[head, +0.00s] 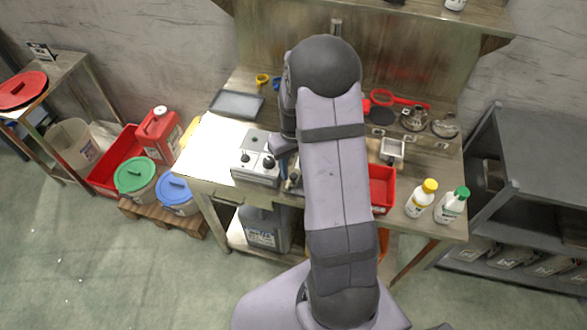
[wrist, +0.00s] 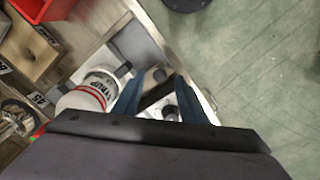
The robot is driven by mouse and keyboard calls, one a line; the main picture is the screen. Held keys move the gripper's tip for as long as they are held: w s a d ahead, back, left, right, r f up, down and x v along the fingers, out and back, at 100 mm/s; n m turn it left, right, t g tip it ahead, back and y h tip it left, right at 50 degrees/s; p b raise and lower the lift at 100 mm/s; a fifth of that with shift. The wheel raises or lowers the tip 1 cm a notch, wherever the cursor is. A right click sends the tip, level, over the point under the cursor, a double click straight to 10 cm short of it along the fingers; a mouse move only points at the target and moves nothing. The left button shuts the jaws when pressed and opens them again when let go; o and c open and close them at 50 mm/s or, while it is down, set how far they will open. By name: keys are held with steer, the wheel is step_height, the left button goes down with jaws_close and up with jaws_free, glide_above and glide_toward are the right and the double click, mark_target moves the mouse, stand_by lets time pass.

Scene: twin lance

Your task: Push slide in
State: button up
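A pale metal box (head: 254,179) with dark knobs on top stands on the bench, left of my arm in the head view. A pale metal unit with a dark bar (wrist: 157,94) and a small round knob (wrist: 170,112) shows between my fingers in the wrist view. I cannot tell which part is the slide or how far in it sits. My gripper (wrist: 164,74) has two blue fingers with their tips apart, over the unit. I cannot tell whether they touch it. In the head view my arm hides most of the gripper; a blue finger (head: 284,168) shows beside the box.
A white bottle with a red band (wrist: 80,101) stands close left of my fingers in the wrist view. A red bin (head: 382,188) and two capped bottles (head: 419,200) stand right of my arm. A dark tray (head: 236,104) lies at the bench's back left.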

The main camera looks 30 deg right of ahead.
steer(key=shift+f, duration=1.15)
jaws_close()
steer(key=shift+w, duration=0.1)
steer(key=shift+w+d+b, duration=0.3)
steer(key=shift+w+d, duration=1.1)
steer(key=shift+d, duration=0.05)
steer(key=shift+w+d+r, duration=0.15)
steer(key=shift+w+d, duration=0.25)
